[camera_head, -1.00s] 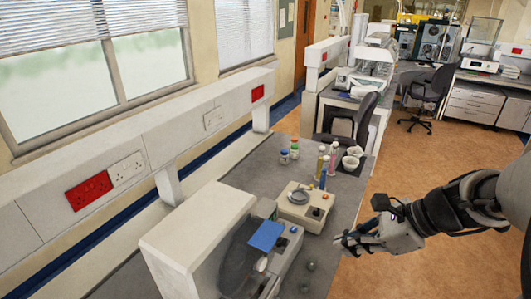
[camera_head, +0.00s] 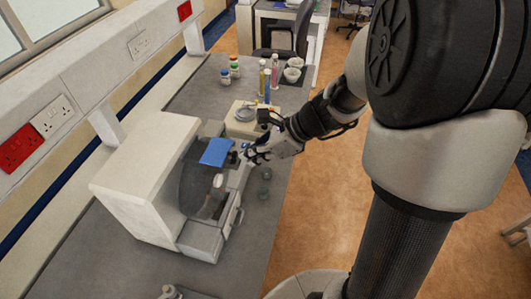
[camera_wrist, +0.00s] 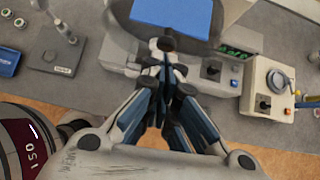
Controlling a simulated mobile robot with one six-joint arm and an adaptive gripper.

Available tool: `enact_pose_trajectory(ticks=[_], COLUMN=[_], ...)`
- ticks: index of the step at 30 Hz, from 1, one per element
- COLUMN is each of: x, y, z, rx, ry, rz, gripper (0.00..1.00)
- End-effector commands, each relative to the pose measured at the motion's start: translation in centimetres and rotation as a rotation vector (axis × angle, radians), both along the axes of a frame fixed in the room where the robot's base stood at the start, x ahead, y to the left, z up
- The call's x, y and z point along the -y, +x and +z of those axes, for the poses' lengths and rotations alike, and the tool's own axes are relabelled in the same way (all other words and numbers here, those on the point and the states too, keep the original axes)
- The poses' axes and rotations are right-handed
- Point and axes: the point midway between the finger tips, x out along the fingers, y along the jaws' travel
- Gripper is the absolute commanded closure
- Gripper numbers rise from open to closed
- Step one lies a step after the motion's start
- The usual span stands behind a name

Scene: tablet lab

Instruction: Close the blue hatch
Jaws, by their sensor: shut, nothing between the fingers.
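The blue hatch (camera_head: 216,152) is a flat blue panel on the white machine (camera_head: 145,165), on the bench at the centre left of the head view. It looks raised and tilted above the machine's front part. In the wrist view the blue hatch (camera_wrist: 172,15) is at the top centre, just beyond my fingertips. My gripper (camera_head: 247,157) is right of the hatch in the head view, close to its edge. In the wrist view my gripper (camera_wrist: 166,68) has its fingers together and empty. I cannot tell whether the fingertips touch the hatch or machine.
A small balance-like device (camera_head: 239,128) with a round pan stands behind the machine. Bottles (camera_head: 268,82) and white bowls (camera_head: 292,74) are farther back. Small clear objects (camera_head: 265,188) lie near the bench's right edge. A grey stand (camera_wrist: 54,57) shows at left in the wrist view.

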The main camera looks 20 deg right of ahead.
Motion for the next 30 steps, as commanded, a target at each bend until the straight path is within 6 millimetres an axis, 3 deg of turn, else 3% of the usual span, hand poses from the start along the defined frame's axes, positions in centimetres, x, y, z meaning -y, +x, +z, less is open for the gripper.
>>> enact_pose_trajectory(ticks=[13, 22, 30], x=[-0.5, -4.7, -5.2], y=[0.4, 3.4, 3.9], z=[0.0, 0.0, 0.0], rx=[0.000, -0.001, 0.001], ry=[0.001, 0.000, 0.002], rz=[0.001, 0.004, -0.001], gripper=[1.00, 1.00, 1.00])
